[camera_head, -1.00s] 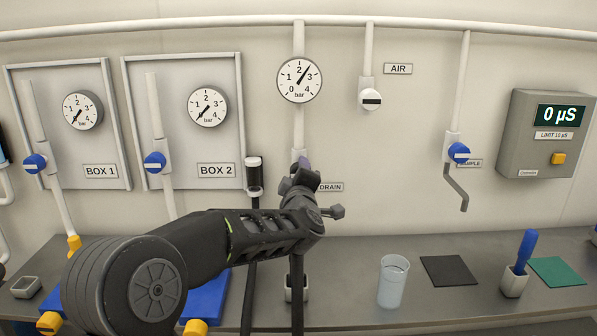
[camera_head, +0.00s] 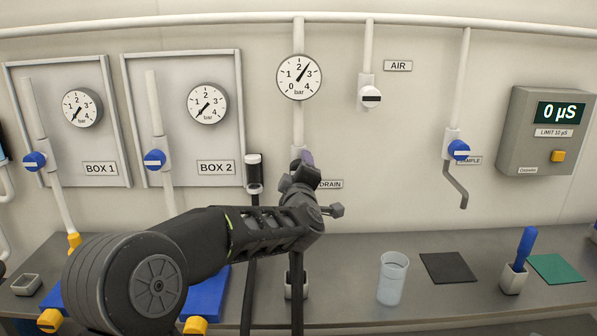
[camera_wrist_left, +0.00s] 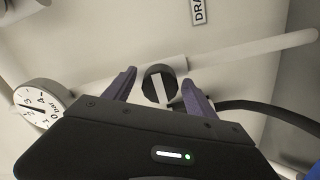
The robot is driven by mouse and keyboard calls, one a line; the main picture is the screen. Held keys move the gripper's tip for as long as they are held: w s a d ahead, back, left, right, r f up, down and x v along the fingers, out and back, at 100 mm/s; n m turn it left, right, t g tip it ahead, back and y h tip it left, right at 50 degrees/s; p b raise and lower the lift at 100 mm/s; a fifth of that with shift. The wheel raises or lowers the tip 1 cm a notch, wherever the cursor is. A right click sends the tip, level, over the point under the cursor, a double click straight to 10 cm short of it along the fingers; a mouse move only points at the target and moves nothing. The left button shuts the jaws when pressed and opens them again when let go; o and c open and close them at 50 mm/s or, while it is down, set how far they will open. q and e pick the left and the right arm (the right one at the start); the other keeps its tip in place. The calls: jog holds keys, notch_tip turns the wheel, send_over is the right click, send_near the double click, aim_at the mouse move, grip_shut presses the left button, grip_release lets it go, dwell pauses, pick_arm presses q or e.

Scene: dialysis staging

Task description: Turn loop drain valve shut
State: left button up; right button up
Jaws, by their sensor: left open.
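The drain valve shows in the left wrist view as a round black knob (camera_wrist_left: 158,84) with a white stripe, on a pale pipe. The stripe lies across the pipe's run. My left gripper (camera_wrist_left: 160,88) is open, with its two purple fingers on either side of the knob in the picture. I cannot tell whether they touch it or how deep they reach around it. In the head view my left gripper (camera_head: 305,158) is in front of the valve below the pressure gauge and hides the knob. The DRAIN label (camera_head: 331,184) is partly covered. My right gripper is not in view.
The pressure gauge (camera_head: 299,77) is above the drain. The air valve (camera_head: 370,97) and sample valve (camera_head: 458,150) are to the right. A black hose (camera_wrist_left: 265,110) passes near the right finger. A clear beaker (camera_head: 392,279) stands on the counter (camera_head: 345,255).

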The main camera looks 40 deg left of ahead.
pick_arm(q)
jog(key=b+v, duration=0.1)
jog(key=v, duration=0.7)
jog(key=shift+w, duration=0.1)
dwell(0.4)
